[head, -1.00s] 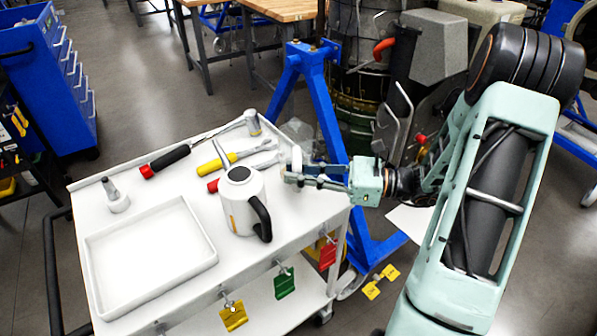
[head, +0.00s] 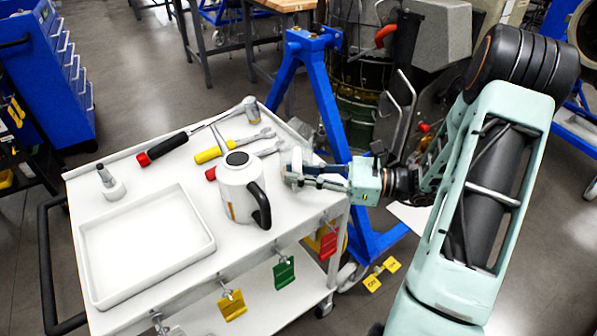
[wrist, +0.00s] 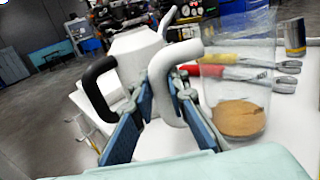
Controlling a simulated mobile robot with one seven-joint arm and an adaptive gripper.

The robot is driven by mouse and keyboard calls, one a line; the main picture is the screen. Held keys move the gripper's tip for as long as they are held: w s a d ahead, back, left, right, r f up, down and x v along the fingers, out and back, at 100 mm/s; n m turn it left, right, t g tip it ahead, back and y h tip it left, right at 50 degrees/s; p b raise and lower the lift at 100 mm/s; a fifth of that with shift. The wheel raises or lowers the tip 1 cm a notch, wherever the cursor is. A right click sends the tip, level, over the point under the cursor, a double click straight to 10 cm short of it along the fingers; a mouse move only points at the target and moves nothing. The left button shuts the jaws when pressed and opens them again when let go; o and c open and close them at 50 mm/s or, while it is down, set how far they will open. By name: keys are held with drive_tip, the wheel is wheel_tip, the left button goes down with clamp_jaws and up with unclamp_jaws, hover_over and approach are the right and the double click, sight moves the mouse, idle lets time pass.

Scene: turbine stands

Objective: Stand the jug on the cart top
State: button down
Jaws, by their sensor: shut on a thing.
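A clear jug with a white handle and a brown round bottom shows in the wrist view (wrist: 236,85). In the head view it is a faint clear shape (head: 297,157) at my fingertips, over the right edge of the cart top (head: 150,165). My gripper (head: 300,178) comes from the right. In the wrist view its blue fingers (wrist: 160,95) are shut on the white handle (wrist: 192,105). The jug looks roughly upright. I cannot tell whether its base touches the cart top.
A white kettle (head: 236,188) with a black handle stands left of my gripper. A white tray (head: 208,248), a grey-topped small bottle (head: 112,188), a red-and-black tool (head: 165,147) and yellow-handled pliers (head: 212,153) lie around. A blue stand (head: 325,100) rises behind the right edge.

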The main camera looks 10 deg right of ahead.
drive_tip(key=shift+f, duration=0.2)
drive_tip(key=c, duration=1.7)
unclamp_jaws()
drive_tip(key=shift+o, duration=0.2)
drive_tip(key=shift+p+v, duration=0.45)
drive_tip(key=shift+v, duration=3.1)
